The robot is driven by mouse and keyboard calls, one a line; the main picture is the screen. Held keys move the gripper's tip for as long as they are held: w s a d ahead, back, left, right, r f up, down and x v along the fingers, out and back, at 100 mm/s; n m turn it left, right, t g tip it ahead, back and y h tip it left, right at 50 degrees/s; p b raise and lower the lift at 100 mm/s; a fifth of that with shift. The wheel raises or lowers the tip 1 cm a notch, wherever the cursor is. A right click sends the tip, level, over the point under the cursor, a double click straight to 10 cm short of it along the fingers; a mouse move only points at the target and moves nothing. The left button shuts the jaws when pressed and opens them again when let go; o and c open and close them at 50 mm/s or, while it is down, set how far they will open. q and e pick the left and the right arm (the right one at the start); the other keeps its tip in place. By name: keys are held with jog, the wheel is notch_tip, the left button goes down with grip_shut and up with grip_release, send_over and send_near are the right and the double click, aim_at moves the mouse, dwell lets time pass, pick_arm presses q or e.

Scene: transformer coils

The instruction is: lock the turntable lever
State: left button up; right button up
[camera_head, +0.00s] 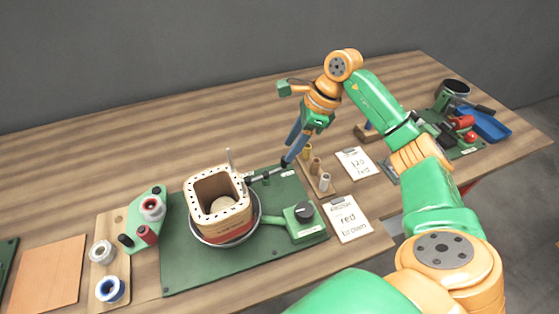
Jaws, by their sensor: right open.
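The turntable (256,219) is a round metal dish on a green base plate (185,277). A square tan coil former (232,222) with a hole-dotted rim stands on it. A dark bar (266,175), which looks like the lever, reaches right from beside the former at the plate's back. My right gripper (287,161) points down at the bar's right end; its jaws are open. It is too small to tell whether they touch or surround the bar. My left gripper is not in view.
A green block with a black knob (304,210) sits at the plate's right. Spools stand on a green holder (146,248) and a wooden strip (110,269) to the left. Label cards (349,218) and a wooden peg rack (309,181) lie right. Bare table shows behind.

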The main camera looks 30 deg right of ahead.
aim_at(284, 157)
jog(key=x, duration=0.4)
jog(key=shift+s+a+p, duration=0.2)
jog(key=shift+s+p, duration=0.05)
jog(key=shift+p, duration=0.15)
jog(key=shift+w+f, duration=0.2)
jog(key=shift+f, duration=0.15)
jog(key=shift+s+a, duration=0.1)
grip_shut()
jog(key=shift+w+f+n+y+b, duration=0.15)
jog(key=shift+w+n+y+b, duration=0.25)
jog(key=shift+n+b, duration=0.45)
jog(key=shift+w+n+g+b, duration=0.35)
jog(key=shift+n+g, duration=0.05)
jog(key=shift+n, duration=0.15)
jog(key=shift+w+a+r+n+g+b, duration=0.1)
jog(key=shift+w+n+g+b, duration=0.1)
jog(key=shift+n, duration=0.35)
jog(key=shift+w+r+n+g+b, duration=0.1)
jog(key=shift+w+n+g, duration=0.1)
jog(key=shift+n, duration=0.35)
